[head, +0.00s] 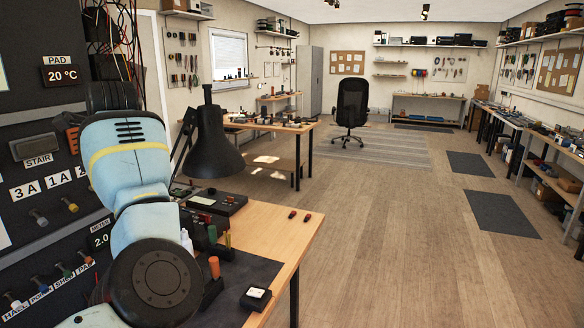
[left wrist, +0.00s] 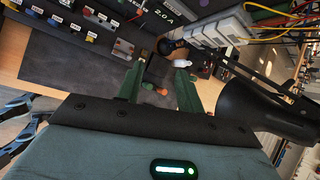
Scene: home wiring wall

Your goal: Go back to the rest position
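My left gripper (left wrist: 160,88) shows in the left wrist view with its two green fingers spread apart. It looks open and empty, in front of the dark mat and wiring wall. In the head view my left arm rises at the left, in front of the panel, and its fingers cannot be made out. My right gripper is not seen in either view.
The wiring panel (head: 35,100) is close on the left, with wires above it. A black desk lamp (head: 211,140) stands on the wooden workbench (head: 270,230), beside tools and a small black box (head: 255,298). Open floor (head: 400,230) lies to the right.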

